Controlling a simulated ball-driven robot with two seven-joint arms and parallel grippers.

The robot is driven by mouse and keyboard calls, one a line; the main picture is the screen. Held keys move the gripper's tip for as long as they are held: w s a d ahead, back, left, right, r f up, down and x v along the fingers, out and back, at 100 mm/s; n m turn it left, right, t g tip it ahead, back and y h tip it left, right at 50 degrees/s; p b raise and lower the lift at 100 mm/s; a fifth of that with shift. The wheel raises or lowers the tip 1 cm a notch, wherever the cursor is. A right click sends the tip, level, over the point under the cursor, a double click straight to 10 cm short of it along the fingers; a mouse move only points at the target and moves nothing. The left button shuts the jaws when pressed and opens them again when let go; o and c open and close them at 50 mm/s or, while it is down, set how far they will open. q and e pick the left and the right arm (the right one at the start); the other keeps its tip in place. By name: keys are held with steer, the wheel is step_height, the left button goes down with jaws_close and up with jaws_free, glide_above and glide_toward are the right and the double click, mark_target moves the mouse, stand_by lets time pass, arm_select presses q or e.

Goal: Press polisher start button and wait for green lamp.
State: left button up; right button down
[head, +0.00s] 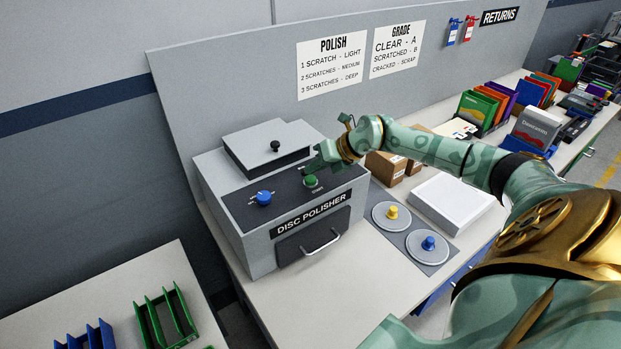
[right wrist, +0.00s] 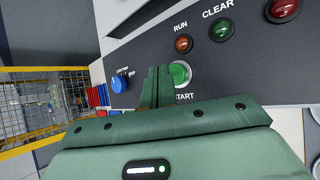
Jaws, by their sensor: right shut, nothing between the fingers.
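The disc polisher (head: 232,230) is a grey box on the bench with a dark sloping top panel. Its green start button (head: 311,181) also shows in the right wrist view (right wrist: 181,73), inside a pale ring above the word START. My right gripper (head: 322,158) is shut and empty. Its fingertips (right wrist: 158,72) are right beside the button and overlap its left edge in the wrist view; I cannot tell whether they touch it. The green CLEAR lamp (right wrist: 221,29) looks dark, as do the brownish RUN lamp (right wrist: 184,43) and a red lamp (right wrist: 284,9). My left gripper is out of view.
A blue knob (head: 264,197) sits left of the button, and a raised grey lid (head: 270,147) behind it. Right of the polisher are two discs with yellow (head: 392,212) and blue (head: 429,243) knobs, and a white block (head: 451,203). The bench front is clear.

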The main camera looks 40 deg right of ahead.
mark_target(315, 180)
steer(key=shift+f, duration=0.4)
steer(key=shift+f+b, duration=0.65)
steer(key=shift+f, duration=0.25)
stand_by(1.1)
steer(key=shift+r, duration=0.2)
steer(key=shift+r+p, duration=1.05)
steer(key=shift+r, duration=0.05)
step_height(315, 180, up, 5)
steer(key=p, duration=0.4)
steer(key=shift+r, duration=0.1)
